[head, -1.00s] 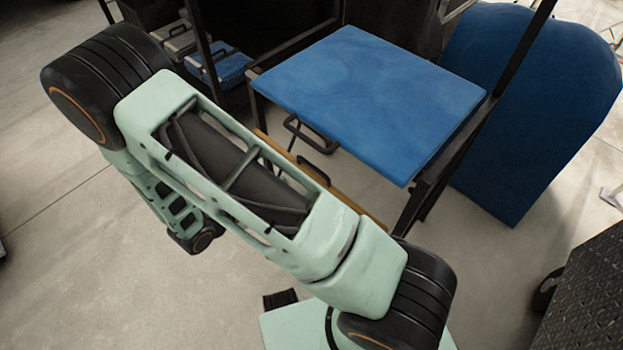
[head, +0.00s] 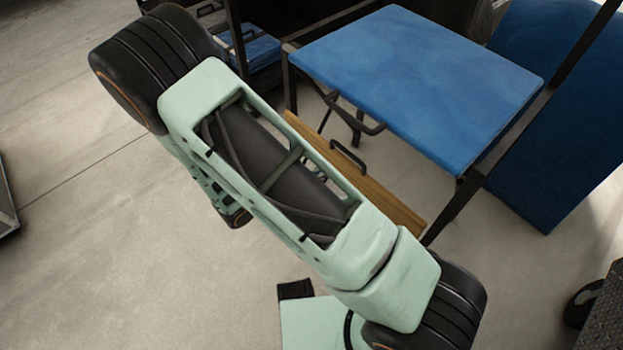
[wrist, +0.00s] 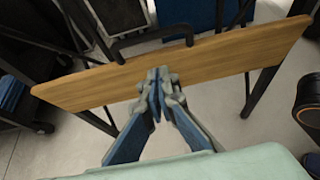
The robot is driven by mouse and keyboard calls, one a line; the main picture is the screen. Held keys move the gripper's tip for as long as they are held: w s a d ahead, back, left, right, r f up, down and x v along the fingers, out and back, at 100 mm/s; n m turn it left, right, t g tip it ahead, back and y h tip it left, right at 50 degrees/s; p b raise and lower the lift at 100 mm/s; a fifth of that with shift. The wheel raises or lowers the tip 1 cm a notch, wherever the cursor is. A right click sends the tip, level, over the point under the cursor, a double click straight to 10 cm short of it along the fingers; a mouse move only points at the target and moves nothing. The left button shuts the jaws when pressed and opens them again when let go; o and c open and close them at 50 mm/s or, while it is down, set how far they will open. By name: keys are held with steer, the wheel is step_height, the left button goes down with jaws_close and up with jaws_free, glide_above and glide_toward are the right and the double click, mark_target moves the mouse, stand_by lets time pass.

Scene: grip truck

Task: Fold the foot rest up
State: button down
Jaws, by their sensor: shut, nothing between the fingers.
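The foot rest appears to be the wooden board (head: 385,198) below the front of the blue-topped seat, partly hidden by my arm in the head view. A black handle (head: 348,156) is fixed to it. In the wrist view the board (wrist: 235,55) runs across the picture, tilted, with a black handle (wrist: 125,48) at its far edge. My gripper (wrist: 157,82) is shut and empty, its fingertips overlapping the board's near edge in the picture. I cannot tell if they touch it.
The blue seat top (head: 420,80) stands on a black frame above the board. A large blue panel (head: 560,130) stands at the right. Black frame legs (wrist: 262,92) flank the board. Open concrete floor (head: 80,230) lies to the left.

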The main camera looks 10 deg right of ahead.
mark_target(348, 154)
steer(key=shift+w+d+r+b, duration=0.1)
steer(key=shift+w+d+b, duration=0.05)
steer(key=shift+w+d, duration=0.45)
steer(key=shift+w+d+r+b, duration=0.1)
steer(key=shift+w+d, duration=0.35)
steer(key=shift+d, duration=0.4)
steer(key=shift+w+d+r+b, duration=0.1)
steer(key=shift+w+d+b, duration=0.05)
steer(key=shift+w+d, duration=0.45)
steer(key=shift+s, duration=0.1)
steer(key=shift+w+d+r, duration=0.2)
steer(key=shift+w+d, duration=0.2)
steer(key=shift+d, duration=0.2)
steer(key=shift+w+d+r, duration=0.15)
steer(key=shift+w+d, duration=0.2)
steer(key=shift+d, duration=0.2)
steer(key=shift+a, duration=0.15)
